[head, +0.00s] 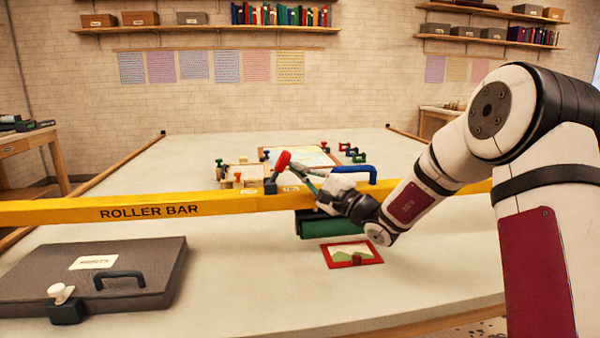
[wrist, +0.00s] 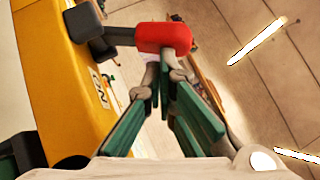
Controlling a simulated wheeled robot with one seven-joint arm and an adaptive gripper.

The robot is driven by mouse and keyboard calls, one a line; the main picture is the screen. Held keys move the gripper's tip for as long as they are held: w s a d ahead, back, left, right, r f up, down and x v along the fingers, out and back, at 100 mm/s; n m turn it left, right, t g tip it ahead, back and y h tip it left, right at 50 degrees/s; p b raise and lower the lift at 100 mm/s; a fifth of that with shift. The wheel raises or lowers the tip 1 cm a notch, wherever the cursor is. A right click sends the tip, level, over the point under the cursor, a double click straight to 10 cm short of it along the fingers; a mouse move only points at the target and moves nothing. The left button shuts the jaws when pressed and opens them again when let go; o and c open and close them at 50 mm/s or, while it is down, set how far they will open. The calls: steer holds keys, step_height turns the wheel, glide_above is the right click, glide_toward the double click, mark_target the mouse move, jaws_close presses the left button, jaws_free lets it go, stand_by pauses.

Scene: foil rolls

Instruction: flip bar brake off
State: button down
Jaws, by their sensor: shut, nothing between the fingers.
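The yellow roller bar (head: 80,212) spans the table from left to right. Its brake lever has a red grip (head: 283,161) and a dark base on the bar (head: 270,187). In the head view the lever leans up and to the right. The red grip also shows in the wrist view (wrist: 165,38), on a dark arm. My gripper (head: 293,169) is shut and empty, its fingertips close beside the red grip. In the wrist view the fingertips (wrist: 164,76) end just short of the grip; I cannot tell if they touch it.
A green roll (head: 333,226) and a red-framed picture (head: 352,254) lie below the bar. A grey case (head: 92,278) lies front left. Small clamps (head: 350,150) stand behind the bar. The table's front middle is clear.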

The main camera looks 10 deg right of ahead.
mark_target(290, 159)
steer(key=shift+a+r+g, duration=0.15)
steer(key=shift+g, duration=0.15)
steer(key=shift+a+r+n+g, duration=0.35)
steer(key=shift+r+n+g, duration=0.35)
steer(key=shift+n, duration=0.4)
steer(key=shift+a+r+n+g+h, duration=0.6)
steer(key=shift+a+n+g+h, duration=0.15)
steer(key=shift+n, duration=0.25)
steer(key=a+n+g+h, duration=0.1)
steer(key=a+r+n+h, duration=0.1)
steer(key=shift+a+r+n+g, duration=0.15)
steer(key=shift+a+n+g, duration=0.05)
steer(key=shift+n+g, duration=0.15)
steer(key=shift+a+r+n+g+h, duration=0.1)
steer(key=shift+a+n+g+h, duration=0.3)
steer(key=shift+a+n+h, duration=0.4)
steer(key=shift+h, duration=0.35)
